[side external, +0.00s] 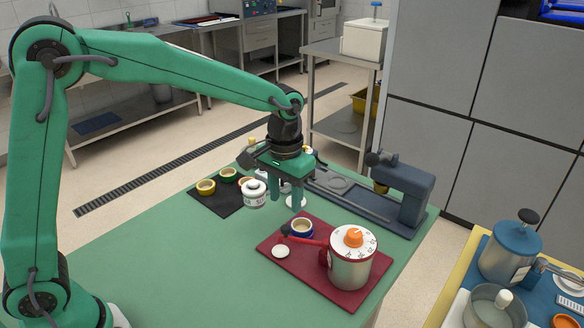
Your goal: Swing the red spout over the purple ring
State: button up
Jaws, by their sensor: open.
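A silver pot (350,268) with an orange knob (354,236) on its white dial top stands on a dark red board (330,290). The red spout (310,241) sticks out from the pot's left side and ends in a dark tip. A small cup with a blue-purple ring (301,235) stands just behind the spout; the spout passes in front of it in this view. Whether the tip is over the ring I cannot tell. My gripper (286,197) is open, pointing down, behind and above the cup, apart from the spout. A red handle-like part shows on the pot's left side.
A white disc (281,251) lies on the board left of the spout. A white jar (254,194) and a dark mat with yellow and green cups (206,187) are left of my gripper. The green table's front left is clear.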

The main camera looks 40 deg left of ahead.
aim_at(286, 227)
jog(key=shift+f, duration=3.9)
grip_shut()
